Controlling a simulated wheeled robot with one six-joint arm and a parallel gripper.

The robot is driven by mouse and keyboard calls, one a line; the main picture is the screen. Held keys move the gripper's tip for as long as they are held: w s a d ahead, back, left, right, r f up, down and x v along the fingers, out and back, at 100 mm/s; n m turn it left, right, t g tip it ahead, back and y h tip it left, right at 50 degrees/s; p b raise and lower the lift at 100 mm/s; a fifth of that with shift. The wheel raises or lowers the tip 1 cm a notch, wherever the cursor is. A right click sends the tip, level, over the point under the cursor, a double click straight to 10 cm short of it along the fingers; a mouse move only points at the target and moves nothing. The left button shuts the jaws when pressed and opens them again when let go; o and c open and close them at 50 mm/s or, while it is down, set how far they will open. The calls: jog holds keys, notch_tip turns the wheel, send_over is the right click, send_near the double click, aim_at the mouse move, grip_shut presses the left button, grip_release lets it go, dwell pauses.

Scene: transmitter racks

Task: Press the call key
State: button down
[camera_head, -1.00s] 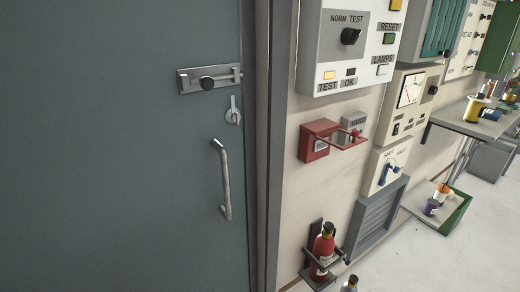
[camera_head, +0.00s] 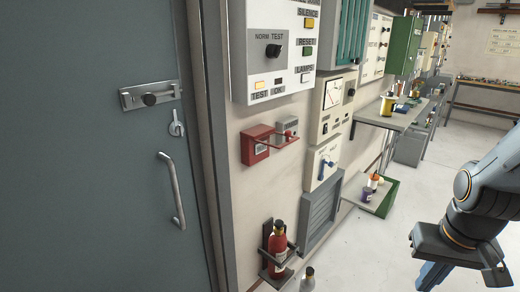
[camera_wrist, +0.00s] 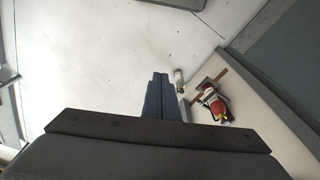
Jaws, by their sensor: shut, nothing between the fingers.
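I cannot make out a key labelled "call" in either view. The wall carries a white panel (camera_head: 276,60) marked NORM TEST, SILENCE, RESET and LAMPS, with a dark knob (camera_head: 273,50) and several small buttons. Below it are a red box (camera_head: 256,148) with an unreadable label and a small grey box (camera_head: 287,127), with a red bar in front. My gripper (camera_head: 430,276) is at the lower right of the head view, well away from the wall panels, its fingertips partly cut off. In the wrist view its fingers (camera_wrist: 160,82) are together and empty, pointing over the pale floor.
A grey door (camera_head: 80,150) with a bolt and handle fills the left. A shelf (camera_head: 385,118) juts out further along.

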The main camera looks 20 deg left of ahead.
aim_at(261, 148)
jog(key=w+a+r+n+t+y+b, duration=0.1)
jog(key=w+a+r+n+t+y, duration=0.15)
jog(key=w+a+n+t, duration=1.1)
jog(key=w+a+r+t+y, duration=0.1)
jog(key=w+a+r+y, duration=0.1)
jog(key=a, duration=0.7)
jog(key=w+a+r+t+y, duration=0.1)
jog(key=w+a+r, duration=0.3)
jog(key=a, duration=0.6)
jog(key=shift+w+r+y+b, duration=0.4)
jog(key=shift+r+y+b, duration=0.05)
jog(key=shift+r+y, duration=0.3)
jog(key=shift+a, duration=0.1)
jog(key=shift+a, duration=0.1)
jog(key=w+a, duration=0.3)
jog(key=a, duration=0.5)
jog(key=shift+w, duration=0.2)
jog(key=shift+b, duration=0.3)
